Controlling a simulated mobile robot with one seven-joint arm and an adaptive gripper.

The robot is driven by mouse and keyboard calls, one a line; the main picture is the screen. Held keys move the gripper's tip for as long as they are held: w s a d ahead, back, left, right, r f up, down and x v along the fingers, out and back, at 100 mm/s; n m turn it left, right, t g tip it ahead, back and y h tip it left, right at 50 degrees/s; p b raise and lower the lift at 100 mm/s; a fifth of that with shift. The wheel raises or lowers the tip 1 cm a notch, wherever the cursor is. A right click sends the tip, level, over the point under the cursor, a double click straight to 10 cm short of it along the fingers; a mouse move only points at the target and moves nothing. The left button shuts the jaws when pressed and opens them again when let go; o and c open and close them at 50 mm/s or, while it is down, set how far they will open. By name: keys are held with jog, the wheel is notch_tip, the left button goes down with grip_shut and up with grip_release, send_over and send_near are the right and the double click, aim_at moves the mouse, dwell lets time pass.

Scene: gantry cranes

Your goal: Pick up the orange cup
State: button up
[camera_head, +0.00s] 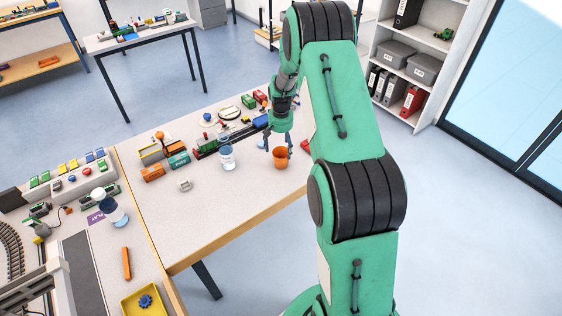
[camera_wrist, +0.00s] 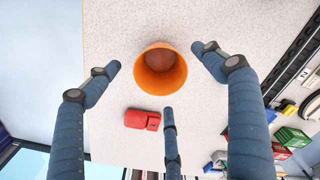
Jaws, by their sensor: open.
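The orange cup (camera_head: 281,158) stands upright on the light table near its front right edge. In the wrist view the orange cup (camera_wrist: 161,70) shows its open mouth and empty inside. My gripper (camera_head: 279,145) is open, pointing down just above the cup. In the wrist view the fingers of my gripper (camera_wrist: 160,75) are spread, two at the sides of the cup and one below it in the picture. No finger visibly touches the cup.
A white and blue cup (camera_head: 227,157) stands left of the orange cup. A red block (camera_wrist: 142,119) lies close to the cup. Toy train cars (camera_head: 205,147) and small containers (camera_head: 152,173) are further left. The table's front edge (camera_head: 235,235) is near.

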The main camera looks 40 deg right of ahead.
aim_at(281, 156)
jog(key=shift+f, duration=0.35)
jog(key=shift+d+f+b, duration=0.1)
jog(key=shift+f+b, duration=0.55)
jog(key=shift+f, duration=1.95)
jog(key=c, duration=1.3)
